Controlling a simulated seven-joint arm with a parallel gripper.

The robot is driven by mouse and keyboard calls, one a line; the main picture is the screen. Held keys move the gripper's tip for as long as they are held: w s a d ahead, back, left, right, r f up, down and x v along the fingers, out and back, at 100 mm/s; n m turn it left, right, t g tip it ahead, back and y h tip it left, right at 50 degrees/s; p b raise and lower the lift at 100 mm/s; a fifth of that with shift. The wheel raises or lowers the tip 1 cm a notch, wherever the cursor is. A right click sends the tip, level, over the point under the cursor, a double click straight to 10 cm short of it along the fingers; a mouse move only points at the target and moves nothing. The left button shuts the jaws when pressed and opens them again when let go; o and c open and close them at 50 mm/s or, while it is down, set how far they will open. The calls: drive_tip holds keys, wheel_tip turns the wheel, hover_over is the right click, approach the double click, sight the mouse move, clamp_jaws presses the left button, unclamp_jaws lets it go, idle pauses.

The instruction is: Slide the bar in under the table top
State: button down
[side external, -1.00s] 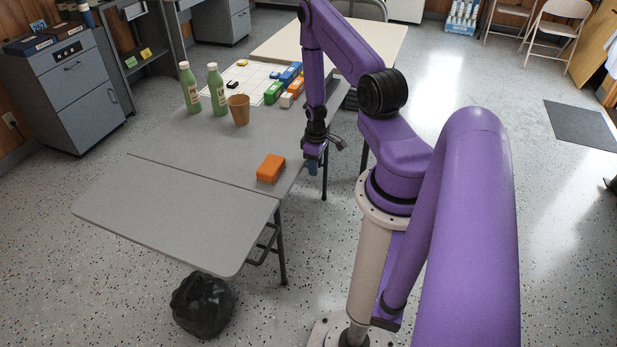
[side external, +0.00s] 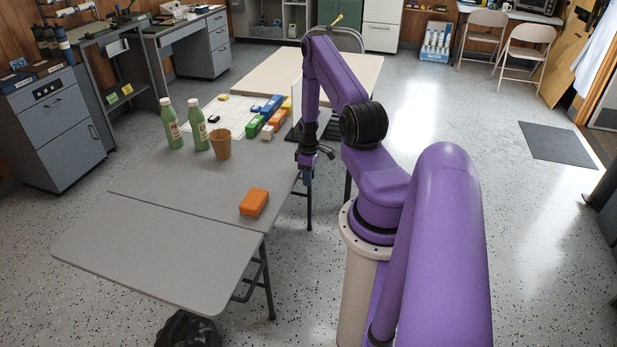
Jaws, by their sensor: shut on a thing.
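The grey table top (side external: 185,180) runs back from the middle of the side external view. A grey leaf (side external: 150,250) joins it along a seam at the near end and lies about level with it. My gripper (side external: 307,180) points down at the right-hand edge of the table, beyond the orange block. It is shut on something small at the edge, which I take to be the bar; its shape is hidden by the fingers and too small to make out. How far the bar reaches under the top cannot be seen.
An orange block (side external: 254,202) lies near the seam. A brown cup (side external: 221,144), two green bottles (side external: 171,125) and several coloured boxes (side external: 270,110) stand further back. Table legs (side external: 267,280) and a black bag (side external: 187,331) are below. Floor to the right is open.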

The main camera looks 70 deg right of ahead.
drive_tip(key=c, duration=0.9)
unclamp_jaws()
drive_tip(key=shift+d, duration=0.45)
drive_tip(key=shift+o, duration=0.6)
drive_tip(key=shift+a, duration=0.15)
wheel_tip(320, 180, up, 18)
drive_tip(key=shift+f, duration=0.25)
